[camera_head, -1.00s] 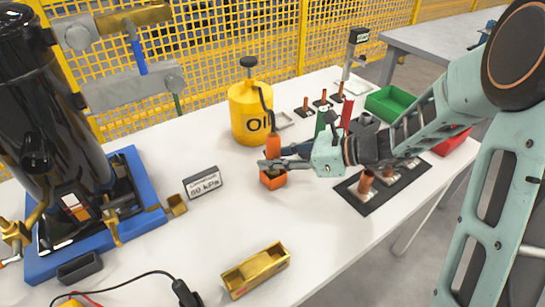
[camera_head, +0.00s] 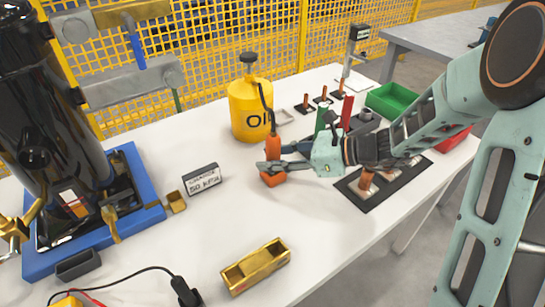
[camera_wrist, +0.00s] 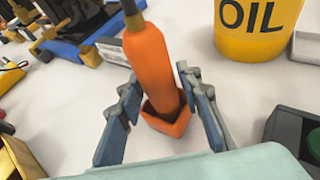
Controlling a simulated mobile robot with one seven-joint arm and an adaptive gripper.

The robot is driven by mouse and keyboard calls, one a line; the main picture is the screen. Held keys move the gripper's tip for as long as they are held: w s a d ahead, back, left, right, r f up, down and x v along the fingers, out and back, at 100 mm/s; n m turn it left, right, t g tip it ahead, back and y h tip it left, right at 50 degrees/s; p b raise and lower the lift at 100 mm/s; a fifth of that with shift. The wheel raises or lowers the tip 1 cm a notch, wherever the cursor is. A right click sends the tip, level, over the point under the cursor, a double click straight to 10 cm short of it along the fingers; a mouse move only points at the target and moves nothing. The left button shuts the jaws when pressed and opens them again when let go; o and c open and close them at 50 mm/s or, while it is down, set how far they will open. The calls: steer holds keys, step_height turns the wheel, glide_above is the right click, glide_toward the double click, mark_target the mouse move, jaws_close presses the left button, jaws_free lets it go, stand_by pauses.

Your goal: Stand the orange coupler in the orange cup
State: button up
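The orange coupler (camera_head: 273,147) is a bottle-shaped piece with a narrow dark top. It stands about upright over the small orange cup (camera_head: 272,180). In the wrist view the coupler (camera_wrist: 150,65) has its lower end at the mouth of the cup (camera_wrist: 166,118); it looks to be inside, but how deep is hidden. My gripper (camera_head: 273,160) comes in from the right with one finger in front of the coupler and one behind.
A yellow oil can (camera_head: 251,110) stands just behind. A pressure sign (camera_head: 202,179) and a small brass cup (camera_head: 176,201) are to the left. A brass block (camera_head: 255,268) lies in front. A dark tray with copper pieces (camera_head: 378,188) is under my arm. The white table between is clear.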

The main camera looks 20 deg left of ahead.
steer(key=shift+o, duration=0.8)
steer(key=v, duration=1.2)
